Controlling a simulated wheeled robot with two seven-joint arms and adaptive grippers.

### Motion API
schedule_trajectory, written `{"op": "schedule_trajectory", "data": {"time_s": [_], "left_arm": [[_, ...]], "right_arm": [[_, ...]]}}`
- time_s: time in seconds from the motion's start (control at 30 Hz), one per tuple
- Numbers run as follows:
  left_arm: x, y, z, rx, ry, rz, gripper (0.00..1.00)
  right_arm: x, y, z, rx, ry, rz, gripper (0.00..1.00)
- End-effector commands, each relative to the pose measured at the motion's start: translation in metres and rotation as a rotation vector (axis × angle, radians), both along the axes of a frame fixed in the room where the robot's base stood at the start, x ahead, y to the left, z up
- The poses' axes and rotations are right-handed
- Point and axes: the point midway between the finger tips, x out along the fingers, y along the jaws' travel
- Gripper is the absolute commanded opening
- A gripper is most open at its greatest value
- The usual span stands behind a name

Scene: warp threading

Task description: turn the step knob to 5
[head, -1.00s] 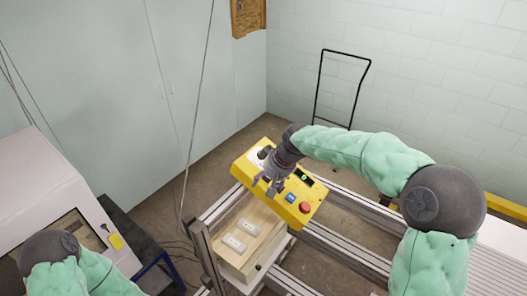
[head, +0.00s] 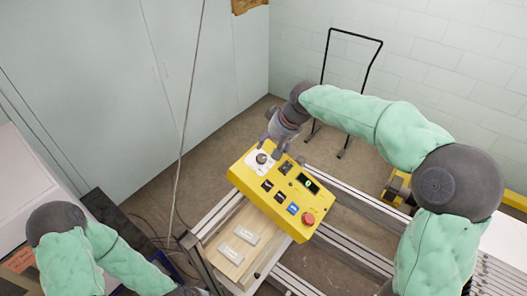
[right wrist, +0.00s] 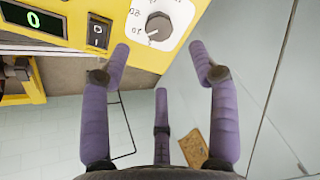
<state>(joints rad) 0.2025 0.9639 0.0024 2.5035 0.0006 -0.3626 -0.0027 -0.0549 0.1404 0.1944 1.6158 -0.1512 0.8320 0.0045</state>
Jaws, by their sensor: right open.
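The step knob (head: 261,158) is a small dark round knob on a white dial plate at the far left end of the yellow control box (head: 240,180). In the right wrist view the knob (right wrist: 158,27) shows at the top, with a few printed numbers beside it; its exact setting is hard to read. My right gripper (head: 273,146) is just beyond the knob in the head view, apart from it. In the wrist view its purple fingers (right wrist: 160,62) are spread and empty, with the knob ahead of the gap. My left gripper is out of view.
The box also carries a green display (right wrist: 34,18) reading 0, a rocker switch (right wrist: 97,33), a blue button (head: 293,209) and a red button (head: 308,219). A wooden block (head: 215,245) with two pale pieces lies below. Metal rails (head: 350,247) run alongside.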

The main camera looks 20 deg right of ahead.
Motion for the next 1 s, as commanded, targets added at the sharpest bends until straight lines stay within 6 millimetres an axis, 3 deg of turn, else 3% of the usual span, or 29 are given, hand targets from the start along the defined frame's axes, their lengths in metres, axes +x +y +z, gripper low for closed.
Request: {"op": "schedule_trajectory", "data": {"time_s": [0.43, 0.9, 0.93, 1.0], "left_arm": [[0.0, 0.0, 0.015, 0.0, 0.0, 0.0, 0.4], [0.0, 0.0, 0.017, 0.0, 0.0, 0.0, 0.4], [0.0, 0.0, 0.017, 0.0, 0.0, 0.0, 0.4], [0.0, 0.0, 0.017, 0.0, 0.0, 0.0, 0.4]], "right_arm": [[0.026, 0.017, -0.066, 0.0, 0.003, 0.0, 0.61], [0.031, 0.02, -0.078, 0.0, 0.0, 0.0, 0.61], [0.031, 0.02, -0.078, 0.0, 0.0, 0.0, 0.58], [0.031, 0.02, -0.078, 0.0, 0.0, 0.0, 0.38]]}}
